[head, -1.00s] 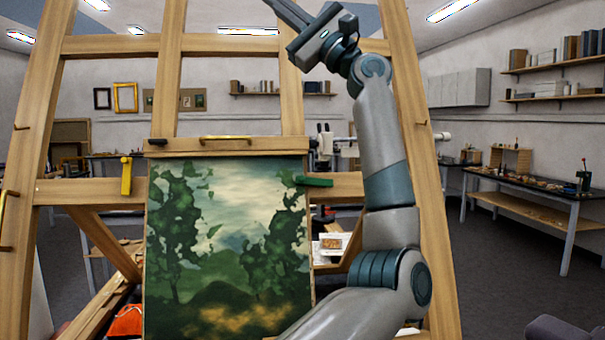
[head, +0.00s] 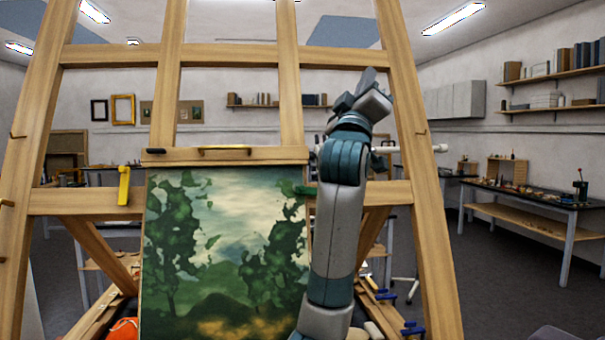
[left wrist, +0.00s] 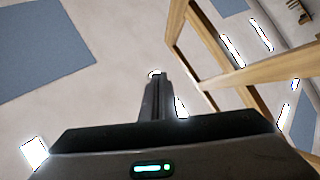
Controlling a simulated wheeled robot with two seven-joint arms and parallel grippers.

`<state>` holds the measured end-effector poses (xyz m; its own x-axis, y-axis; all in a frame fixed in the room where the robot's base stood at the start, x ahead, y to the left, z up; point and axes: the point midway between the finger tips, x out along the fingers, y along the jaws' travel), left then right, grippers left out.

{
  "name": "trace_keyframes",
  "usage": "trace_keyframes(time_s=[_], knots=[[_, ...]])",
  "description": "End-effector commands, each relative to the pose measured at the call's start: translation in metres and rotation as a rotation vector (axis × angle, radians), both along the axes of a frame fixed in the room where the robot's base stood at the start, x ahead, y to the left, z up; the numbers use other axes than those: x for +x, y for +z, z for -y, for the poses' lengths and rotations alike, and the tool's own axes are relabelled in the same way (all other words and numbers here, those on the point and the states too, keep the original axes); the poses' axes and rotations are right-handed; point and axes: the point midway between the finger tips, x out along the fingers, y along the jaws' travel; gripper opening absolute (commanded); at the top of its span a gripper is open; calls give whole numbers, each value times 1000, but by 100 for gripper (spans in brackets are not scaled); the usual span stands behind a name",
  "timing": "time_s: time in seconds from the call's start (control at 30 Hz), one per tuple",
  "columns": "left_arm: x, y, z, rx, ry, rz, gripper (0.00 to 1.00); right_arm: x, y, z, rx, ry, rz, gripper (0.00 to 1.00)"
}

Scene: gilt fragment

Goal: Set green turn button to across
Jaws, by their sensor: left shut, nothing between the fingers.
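The green turn button (head: 306,190) sits at the upper right edge of the landscape painting (head: 225,250). Only its left end shows; my arm hides the rest, so its present angle is hard to read. My left gripper (head: 369,76) is raised above and to the right of the button, in front of the easel, apart from it and foreshortened. In the left wrist view its fingers (left wrist: 155,98) are shut and empty, pointing towards the ceiling. My right gripper is not in view. A yellow turn button (head: 124,186) stands upright at the painting's upper left.
The wooden easel (head: 420,200) fills the middle, with posts and crossbars around the painting. A brass handle (head: 225,149) lies on the ledge above the painting. A workbench (head: 540,196) stands at the right, beyond open floor.

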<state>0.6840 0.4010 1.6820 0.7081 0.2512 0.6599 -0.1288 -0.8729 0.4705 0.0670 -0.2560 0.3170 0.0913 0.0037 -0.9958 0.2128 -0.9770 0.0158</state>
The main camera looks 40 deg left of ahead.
Motion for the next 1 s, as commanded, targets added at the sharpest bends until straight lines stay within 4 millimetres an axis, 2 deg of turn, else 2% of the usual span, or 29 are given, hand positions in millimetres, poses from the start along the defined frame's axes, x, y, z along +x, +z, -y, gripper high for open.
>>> trace_keyframes(time_s=[0.03, 0.23, 0.4, 0.5, 0.7, 1.0], knots=[[1, -19, -6, 30, 81, -70, 0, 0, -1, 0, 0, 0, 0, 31], [-9, -91, -37, 121, 396, -350, 0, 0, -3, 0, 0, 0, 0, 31], [-35, -149, -62, 164, 624, -569, 0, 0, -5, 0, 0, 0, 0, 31], [-51, -175, -73, 172, 721, -672, 0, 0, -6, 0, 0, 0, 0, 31], [-72, -204, -82, 173, 815, -784, 0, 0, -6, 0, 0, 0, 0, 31], [-75, -208, -84, 172, 827, -799, 0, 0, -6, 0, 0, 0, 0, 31]])
